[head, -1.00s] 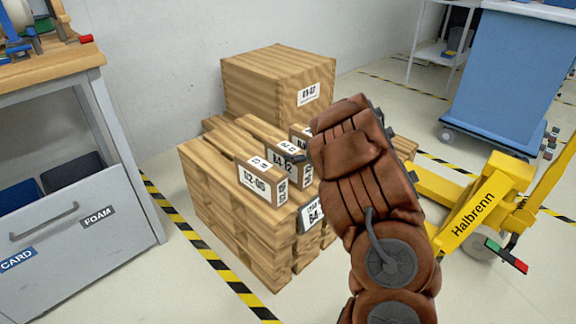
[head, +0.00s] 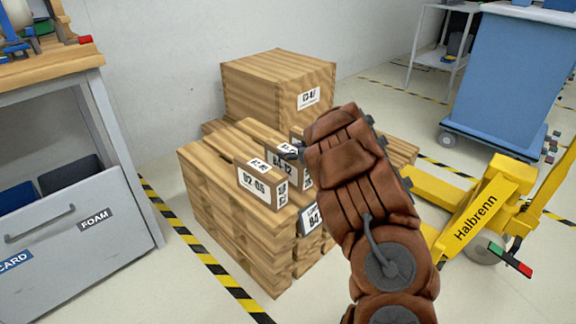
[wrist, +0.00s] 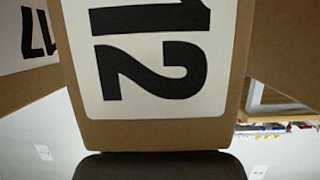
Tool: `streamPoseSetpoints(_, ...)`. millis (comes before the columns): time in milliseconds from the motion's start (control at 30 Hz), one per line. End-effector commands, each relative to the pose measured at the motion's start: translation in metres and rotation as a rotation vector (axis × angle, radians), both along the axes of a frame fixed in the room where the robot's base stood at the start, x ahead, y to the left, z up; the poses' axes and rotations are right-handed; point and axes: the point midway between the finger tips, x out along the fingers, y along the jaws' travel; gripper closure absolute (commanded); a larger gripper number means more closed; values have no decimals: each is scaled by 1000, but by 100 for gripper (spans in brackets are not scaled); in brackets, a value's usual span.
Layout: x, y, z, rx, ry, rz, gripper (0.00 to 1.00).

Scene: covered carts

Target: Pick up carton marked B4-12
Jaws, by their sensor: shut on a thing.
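The carton marked B4-12 (head: 281,174) is a small brown box with white labels. In the head view it stands among other cartons on the wooden stack, partly hidden by the carton marked 02-05 (head: 254,184) in front. My gripper (head: 291,152) reaches in from the right; one dark fingertip shows at the carton's top, and my arm hides the rest. In the wrist view the carton (wrist: 160,133) fills the middle, its large "12" close to the camera, with a dark gripper pad (wrist: 158,166) against its edge. My gripper is shut on it. Whether it is lifted clear is unclear.
A large carton (head: 265,90) stands behind on the wooden stack (head: 225,215). A yellow pallet jack (head: 470,215) is at right, a blue cart (head: 500,90) behind. A workbench with drawers (head: 80,235) is at left.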

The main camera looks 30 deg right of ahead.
Motion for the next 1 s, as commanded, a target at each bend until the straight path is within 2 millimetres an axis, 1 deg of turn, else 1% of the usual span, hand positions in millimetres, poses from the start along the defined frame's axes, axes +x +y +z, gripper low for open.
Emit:
streamPoseSetpoints(33,0,0,0,0,0,0,53)
streamPoseSetpoints(67,0,0,0,0,0,0,56)
streamPoseSetpoints(400,0,0,0,0,0,0,92)
streamPoseSetpoints(500,0,0,0,0,0,0,100)
streamPoseSetpoints(833,0,0,3,0,-2,0,100)
streamPoseSetpoints(933,0,0,11,0,-3,-1,100)
streamPoseSetpoints(1000,1,0,20,0,-3,0,100)
